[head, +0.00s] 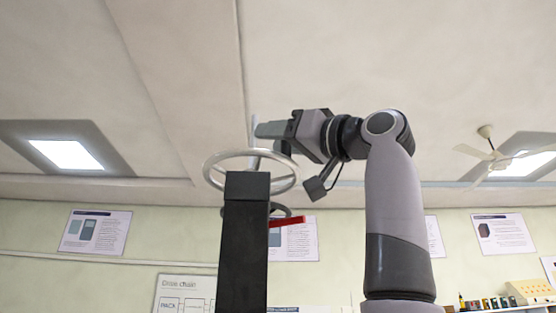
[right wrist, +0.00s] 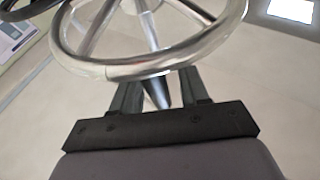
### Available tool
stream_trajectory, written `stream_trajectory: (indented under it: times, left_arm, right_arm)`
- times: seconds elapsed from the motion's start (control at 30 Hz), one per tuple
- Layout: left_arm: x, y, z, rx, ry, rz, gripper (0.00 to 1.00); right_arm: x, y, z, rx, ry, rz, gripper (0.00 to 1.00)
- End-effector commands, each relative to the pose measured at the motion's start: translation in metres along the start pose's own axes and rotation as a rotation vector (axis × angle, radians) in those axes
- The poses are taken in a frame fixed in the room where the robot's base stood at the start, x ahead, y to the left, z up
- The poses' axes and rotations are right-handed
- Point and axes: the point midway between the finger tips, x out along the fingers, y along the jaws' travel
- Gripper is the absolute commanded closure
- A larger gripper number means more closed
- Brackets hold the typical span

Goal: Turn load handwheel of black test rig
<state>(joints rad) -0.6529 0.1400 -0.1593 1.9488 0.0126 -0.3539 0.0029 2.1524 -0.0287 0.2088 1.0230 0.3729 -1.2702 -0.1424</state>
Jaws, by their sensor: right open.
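The load handwheel (head: 222,159) is a silver metal ring with spokes on top of the black test rig's column (head: 245,245). I cannot tell whether the fingers touch the rim. My left gripper is in neither view.
A red lever (head: 288,221) and a smaller dark wheel (head: 283,210) sit behind the column, below the handwheel. Posters hang on the far wall. A shelf with small items (head: 500,302) is at the lower right.

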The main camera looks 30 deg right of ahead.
Motion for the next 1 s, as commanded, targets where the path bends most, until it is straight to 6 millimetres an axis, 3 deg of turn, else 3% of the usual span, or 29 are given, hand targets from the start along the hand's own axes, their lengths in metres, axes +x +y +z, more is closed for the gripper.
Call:
stream_trajectory:
  times: [0.1, 0.23, 0.87, 0.9, 0.97, 1.0]
  left_arm:
    - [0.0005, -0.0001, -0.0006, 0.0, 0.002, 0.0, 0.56]
    - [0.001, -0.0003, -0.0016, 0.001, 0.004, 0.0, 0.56]
    - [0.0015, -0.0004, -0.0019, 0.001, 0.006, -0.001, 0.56]
    - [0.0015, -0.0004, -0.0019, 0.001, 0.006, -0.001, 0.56]
    - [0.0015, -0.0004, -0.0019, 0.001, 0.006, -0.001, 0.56]
    - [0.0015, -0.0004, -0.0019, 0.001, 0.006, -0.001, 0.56]
  right_arm:
    - [0.0, 0.0, 0.0006, 0.0, -0.001, 0.0, 0.59]
    - [-0.0001, -0.0001, 0.0005, 0.0, -0.001, 0.0, 1.0]
    - [0.0005, -0.0043, 0.0008, -0.025, -0.003, 0.057, 1.0]
    - [0.0005, -0.0043, 0.0008, -0.025, -0.003, 0.057, 0.73]
    - [0.0005, -0.0043, 0.0008, -0.025, -0.002, 0.057, 0.56]
    - [0.0005, -0.0043, 0.0008, -0.025, -0.002, 0.057, 0.56]
